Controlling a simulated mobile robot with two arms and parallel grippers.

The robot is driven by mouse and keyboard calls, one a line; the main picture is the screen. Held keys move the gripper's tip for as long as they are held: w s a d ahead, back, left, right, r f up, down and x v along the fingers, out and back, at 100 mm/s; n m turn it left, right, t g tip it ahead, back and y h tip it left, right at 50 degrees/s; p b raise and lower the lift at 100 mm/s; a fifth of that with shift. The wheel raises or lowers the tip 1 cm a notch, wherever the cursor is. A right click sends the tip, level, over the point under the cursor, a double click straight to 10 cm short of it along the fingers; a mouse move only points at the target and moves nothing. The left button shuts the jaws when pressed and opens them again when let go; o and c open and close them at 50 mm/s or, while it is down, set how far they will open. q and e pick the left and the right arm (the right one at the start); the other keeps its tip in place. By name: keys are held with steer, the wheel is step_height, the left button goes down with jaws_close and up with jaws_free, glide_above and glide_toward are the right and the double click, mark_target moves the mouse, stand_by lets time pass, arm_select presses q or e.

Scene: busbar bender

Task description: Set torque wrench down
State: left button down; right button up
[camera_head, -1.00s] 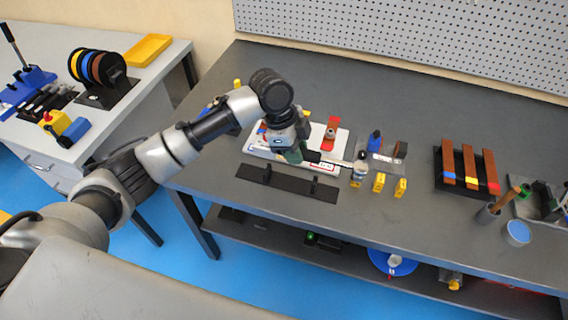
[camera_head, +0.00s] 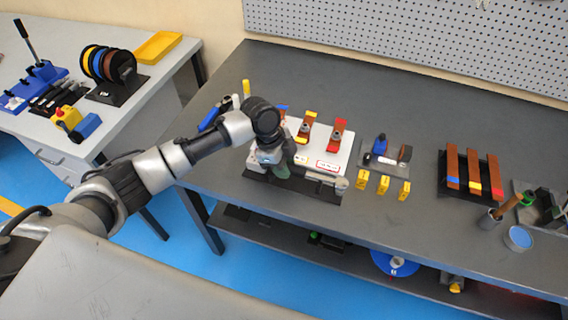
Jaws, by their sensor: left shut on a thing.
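My left gripper (camera_head: 277,166) reaches in from the left and points down. It is shut on the torque wrench (camera_head: 320,177), near its green handle end. The wrench's dark shaft runs to the right and ends in a round grey head (camera_head: 342,184). The wrench lies over the long black rack (camera_head: 300,193) at the front of the dark workbench. I cannot tell whether it touches the rack. The gripper hides the wrench's left end and part of the rack. My right gripper is not in view.
Behind the wrench is a white board (camera_head: 322,150) with red and yellow-tipped pieces. To its right stand a grey tray (camera_head: 374,159) and several yellow blocks (camera_head: 383,184). A black rack of copper bars (camera_head: 473,172) is farther right. The bench's back is clear.

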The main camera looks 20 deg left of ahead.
arm_select(q)
steer(key=shift+f, duration=0.55)
steer(key=c, duration=0.9)
jaws_free()
steer(key=shift+r, duration=0.45)
steer(key=b+v, duration=0.1)
steer(key=v, duration=1.1)
steer(key=shift+r, duration=0.15)
